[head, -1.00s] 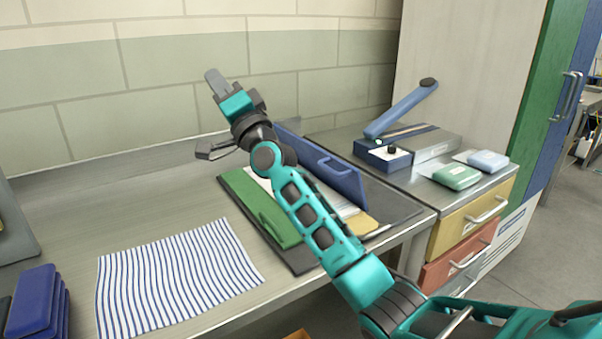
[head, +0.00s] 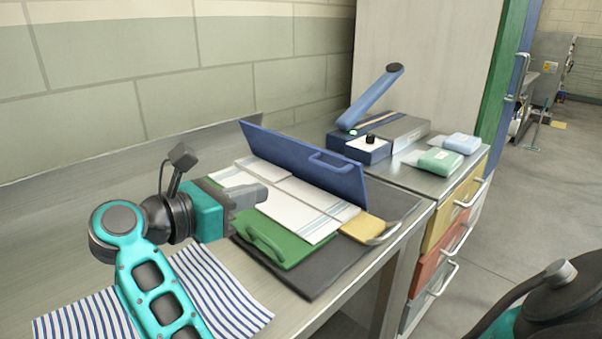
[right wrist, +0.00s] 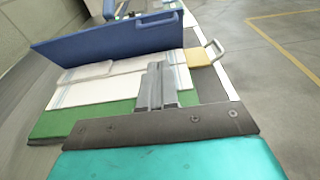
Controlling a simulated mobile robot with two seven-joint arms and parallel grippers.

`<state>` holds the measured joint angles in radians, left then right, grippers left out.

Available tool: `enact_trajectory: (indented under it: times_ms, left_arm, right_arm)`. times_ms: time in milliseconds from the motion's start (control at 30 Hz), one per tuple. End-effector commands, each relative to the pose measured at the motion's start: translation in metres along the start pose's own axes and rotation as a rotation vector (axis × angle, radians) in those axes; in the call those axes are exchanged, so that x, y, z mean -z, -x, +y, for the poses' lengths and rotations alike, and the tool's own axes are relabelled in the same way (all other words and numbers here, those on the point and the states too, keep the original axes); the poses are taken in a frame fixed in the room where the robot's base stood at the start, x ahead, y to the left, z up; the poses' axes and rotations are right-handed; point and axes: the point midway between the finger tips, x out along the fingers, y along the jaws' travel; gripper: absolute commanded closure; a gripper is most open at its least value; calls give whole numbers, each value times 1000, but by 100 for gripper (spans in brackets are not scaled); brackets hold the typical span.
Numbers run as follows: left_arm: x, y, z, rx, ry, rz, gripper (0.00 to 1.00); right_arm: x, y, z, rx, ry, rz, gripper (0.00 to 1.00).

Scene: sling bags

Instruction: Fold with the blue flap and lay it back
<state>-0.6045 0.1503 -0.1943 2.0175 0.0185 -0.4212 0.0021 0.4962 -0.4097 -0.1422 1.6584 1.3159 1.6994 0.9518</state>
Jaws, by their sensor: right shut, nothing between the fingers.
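The blue flap (head: 300,165) stands raised along the back of the folding board, with a blue handle at its upper right; it also stands up in the right wrist view (right wrist: 110,42). A white cloth with pale blue stripes (head: 290,208) lies flat in front of it. The green flap (head: 285,245) lies flat on the near left side under the cloth's edge. A small yellow flap (head: 361,228) lies flat at the right end. My right gripper (head: 262,194) is shut and empty, over the left part of the board, apart from the blue flap. My left gripper is not in view.
A dark mat (head: 300,278) lies under the board. A blue-striped cloth (head: 225,295) lies on the table, partly behind my right arm. A blue-armed device (head: 372,100) and green and blue packets (head: 440,160) stand on the drawer unit at right.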

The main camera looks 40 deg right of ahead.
Motion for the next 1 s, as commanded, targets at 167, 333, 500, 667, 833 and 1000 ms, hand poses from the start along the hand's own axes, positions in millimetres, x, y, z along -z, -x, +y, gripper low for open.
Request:
enact_trajectory:
  times_ms: [167,333,500,667,833,1000]
  left_arm:
    - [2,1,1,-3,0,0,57]
    - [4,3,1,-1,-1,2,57]
    - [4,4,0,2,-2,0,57]
    - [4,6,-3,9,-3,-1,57]
    - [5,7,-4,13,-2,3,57]
    - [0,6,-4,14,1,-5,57]
  right_arm:
    - [1,-18,-2,7,0,8,100]
    - [1,-52,-2,8,0,7,100]
    - [0,-89,-2,7,0,5,100]
    - [-6,-115,-1,5,-1,5,100]
    - [-11,-132,-1,4,0,2,100]
    - [-12,-137,-1,3,2,3,100]
